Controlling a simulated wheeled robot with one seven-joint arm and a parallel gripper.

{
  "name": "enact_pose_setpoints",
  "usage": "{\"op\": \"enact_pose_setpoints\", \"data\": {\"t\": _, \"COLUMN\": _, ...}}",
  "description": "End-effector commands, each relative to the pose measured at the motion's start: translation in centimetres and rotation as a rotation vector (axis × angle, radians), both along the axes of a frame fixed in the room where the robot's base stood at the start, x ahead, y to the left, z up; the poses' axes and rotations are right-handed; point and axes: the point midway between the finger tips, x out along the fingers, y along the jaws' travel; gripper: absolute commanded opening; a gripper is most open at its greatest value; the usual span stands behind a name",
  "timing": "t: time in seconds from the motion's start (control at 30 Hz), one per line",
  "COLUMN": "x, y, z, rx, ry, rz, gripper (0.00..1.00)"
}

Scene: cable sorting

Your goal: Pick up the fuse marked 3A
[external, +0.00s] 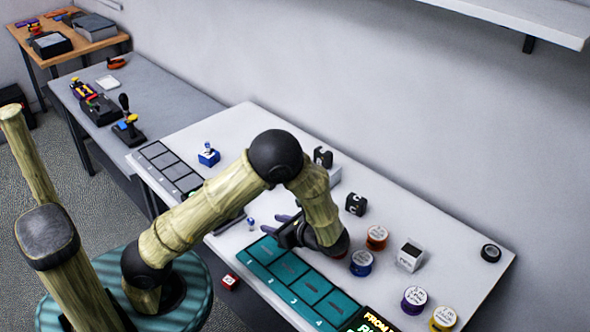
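No marking 3A is legible in the external view, so I cannot tell which thing is the fuse. A small blue and white piece (251,223) stands on the white table, just left of my gripper. My gripper (273,223) is low over the middle of the table, with its fingers pointing left. The fingers look spread apart, with nothing visible between them. The small piece is apart from the fingertips. Part of the table behind my arm is hidden.
A teal tray (268,246) with numbered compartments lies in front of my gripper. Orange (377,238), blue (361,263), purple (414,300) and yellow (443,318) spools stand to the right, near a white box (410,256). A grey compartment tray (168,165) lies at the left.

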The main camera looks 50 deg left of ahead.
Motion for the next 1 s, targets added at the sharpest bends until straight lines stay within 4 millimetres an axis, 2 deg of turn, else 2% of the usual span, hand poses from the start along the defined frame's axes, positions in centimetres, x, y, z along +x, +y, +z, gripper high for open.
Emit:
{"op": "enact_pose_setpoints", "data": {"t": 0.1, "x": -0.2, "y": 2.1, "z": -0.8, "rx": 0.002, "ry": 0.002, "rz": 0.004, "gripper": 0.40}}
{"op": "enact_pose_setpoints", "data": {"t": 0.3, "x": -0.5, "y": 4.8, "z": -2.0, "rx": 0.001, "ry": 0.002, "rz": 0.002, "gripper": 0.40}}
{"op": "enact_pose_setpoints", "data": {"t": 0.77, "x": -0.5, "y": 5.6, "z": -2.4, "rx": 0.000, "ry": 0.000, "rz": 0.001, "gripper": 0.40}}
{"op": "enact_pose_setpoints", "data": {"t": 1.0, "x": -1.2, "y": 8.2, "z": -4.2, "rx": 0.002, "ry": 0.003, "rz": 0.004, "gripper": 0.40}}
